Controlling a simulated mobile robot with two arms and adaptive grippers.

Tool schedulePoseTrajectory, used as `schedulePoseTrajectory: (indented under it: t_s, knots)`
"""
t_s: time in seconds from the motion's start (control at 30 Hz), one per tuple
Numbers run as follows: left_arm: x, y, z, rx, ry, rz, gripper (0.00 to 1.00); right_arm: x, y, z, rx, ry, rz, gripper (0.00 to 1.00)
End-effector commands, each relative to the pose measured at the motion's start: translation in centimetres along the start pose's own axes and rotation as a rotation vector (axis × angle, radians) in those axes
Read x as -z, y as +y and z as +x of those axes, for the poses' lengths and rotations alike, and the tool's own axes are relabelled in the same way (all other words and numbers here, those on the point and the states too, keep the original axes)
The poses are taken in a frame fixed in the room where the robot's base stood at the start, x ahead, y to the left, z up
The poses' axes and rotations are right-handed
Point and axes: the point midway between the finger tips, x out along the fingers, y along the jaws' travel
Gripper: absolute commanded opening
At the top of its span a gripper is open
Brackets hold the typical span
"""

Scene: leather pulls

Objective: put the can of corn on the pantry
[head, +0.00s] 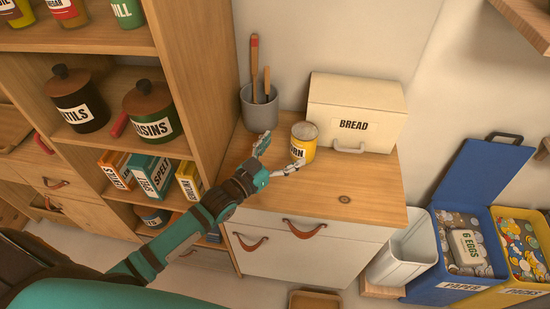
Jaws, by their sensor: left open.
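The yellow can of corn (303,143), with a dark-lettered label partly reading "RN", stands upright on the wooden top of a white drawer cabinet (340,190). My left gripper (275,158) is open just left of the can. One finger points up beside it and the other reaches across its lower front. I cannot tell whether a finger touches the can. The pantry shelves (187,70) stand at the left, holding jars and boxes. My right gripper is not in view.
A cream bread box (355,112) stands close behind and right of the can. A grey utensil crock (259,108) is at the back left. A white bin (402,255) and a blue paper bin (467,240) stand on the right.

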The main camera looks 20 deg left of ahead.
Motion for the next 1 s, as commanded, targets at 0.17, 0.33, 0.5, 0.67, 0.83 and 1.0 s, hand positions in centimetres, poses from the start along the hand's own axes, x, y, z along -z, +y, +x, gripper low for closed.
schedulePoseTrajectory:
  t_s: [0.17,0.33,0.5,0.67,0.83,1.0]
  knots:
    - [-0.1,0.0,-2.4,0.000,-0.001,0.000,0.94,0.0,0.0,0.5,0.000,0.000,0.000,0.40]
    - [0.0,0.0,-3.1,0.000,0.000,0.000,0.94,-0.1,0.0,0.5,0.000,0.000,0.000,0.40]
    - [0.1,0.0,-3.1,0.000,0.001,0.000,0.94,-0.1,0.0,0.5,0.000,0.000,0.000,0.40]
    - [0.1,0.0,-3.1,0.000,0.001,0.000,0.94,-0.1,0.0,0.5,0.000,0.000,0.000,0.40]
    - [0.0,0.0,-3.1,0.000,0.000,0.000,0.94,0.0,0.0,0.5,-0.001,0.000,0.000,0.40]
    - [0.0,0.0,-3.1,0.000,0.000,0.000,0.94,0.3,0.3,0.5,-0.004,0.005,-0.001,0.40]
